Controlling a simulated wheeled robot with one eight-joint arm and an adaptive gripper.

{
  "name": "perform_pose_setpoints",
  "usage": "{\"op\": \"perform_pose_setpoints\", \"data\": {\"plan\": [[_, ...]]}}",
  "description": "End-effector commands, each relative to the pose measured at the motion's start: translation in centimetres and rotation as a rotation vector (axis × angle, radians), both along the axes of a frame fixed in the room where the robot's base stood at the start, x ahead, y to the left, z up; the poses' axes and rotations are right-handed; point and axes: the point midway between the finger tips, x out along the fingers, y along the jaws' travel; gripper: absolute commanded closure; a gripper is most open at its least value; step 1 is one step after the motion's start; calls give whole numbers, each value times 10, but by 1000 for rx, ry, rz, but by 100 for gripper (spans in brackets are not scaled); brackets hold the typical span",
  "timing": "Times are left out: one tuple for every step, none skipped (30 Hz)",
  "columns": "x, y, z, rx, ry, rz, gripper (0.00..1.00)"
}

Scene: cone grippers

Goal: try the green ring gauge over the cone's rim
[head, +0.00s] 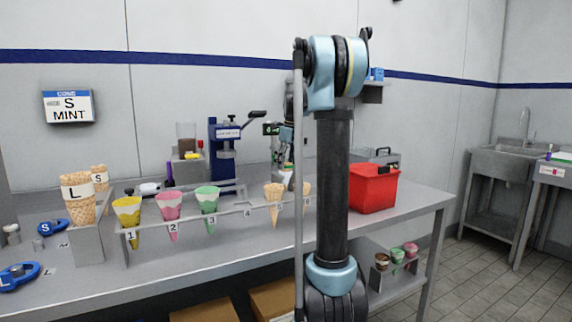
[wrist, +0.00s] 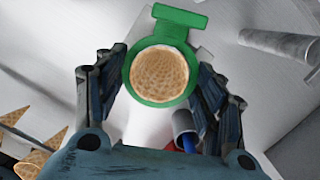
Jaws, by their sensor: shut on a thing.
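The green ring gauge (wrist: 134,78) is between my gripper's fingers (wrist: 162,82) in the wrist view, its short handle pointing away from the wrist. My gripper is shut on it. A waffle cone (wrist: 160,73) shows through the ring and nearly fills the opening, with a thin pale gap at its upper edge. I cannot tell whether the ring is around the rim or just above it. In the head view the green gauge (head: 271,128) shows above the table, left of my arm, which hides most of my gripper (head: 288,136).
A rack (head: 250,209) holds yellow, pink and green cups and plain cones. Blue gauges (head: 20,276) lie at the left, near a large L cone (head: 78,200). A blue press (head: 224,150) stands behind, and a red box (head: 373,188) stands right. The wall sign (head: 68,107) reads S MINT.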

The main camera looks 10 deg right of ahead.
Motion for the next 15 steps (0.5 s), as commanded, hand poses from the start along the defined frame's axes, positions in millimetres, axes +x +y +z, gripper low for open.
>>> {"op": "perform_pose_setpoints", "data": {"plan": [[0,0,-1,0,0,0,60],[0,0,-1,0,0,0,60],[0,0,-2,0,0,0,60],[0,0,-2,0,0,0,60],[0,0,-2,0,0,0,60],[0,0,-3,0,0,0,60],[0,0,-3,0,0,0,60],[0,0,-4,0,0,0,60],[0,0,-4,0,0,0,60],[0,0,-4,0,0,0,60],[0,0,-4,0,0,0,60],[0,0,-5,0,0,0,60],[0,0,-5,0,0,0,60],[0,0,-5,0,0,0,60],[0,0,-5,0,0,0,60]]}}
